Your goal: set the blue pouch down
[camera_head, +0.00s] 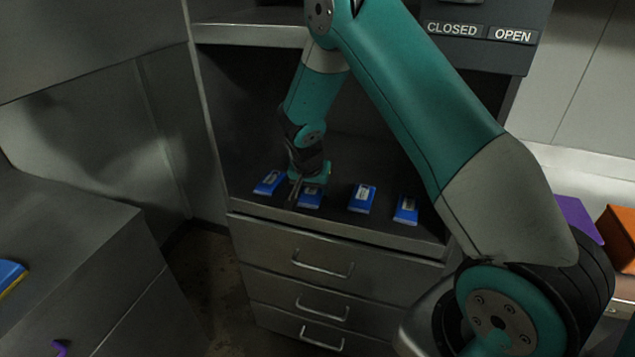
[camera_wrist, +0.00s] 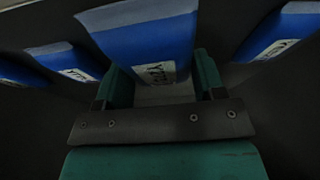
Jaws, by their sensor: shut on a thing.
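My gripper (camera_head: 305,180) reaches down into the dark open chamber (camera_head: 345,225) and is shut on a blue pouch (camera_head: 311,199) with a pale label. In the wrist view the held pouch (camera_wrist: 145,38) stands out between the two teal fingers (camera_wrist: 160,76). It is at or just above the chamber floor; I cannot tell whether it touches. Part of it is hidden behind the gripper.
Similar blue pouches lie in a row: one to the left (camera_head: 269,183), two to the right (camera_head: 362,198) (camera_head: 406,210). Another blue pouch (camera_head: 11,276) is on the left counter (camera_head: 60,235). Purple (camera_head: 578,215) and orange (camera_head: 622,235) boxes stand at right. Drawers are below the chamber.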

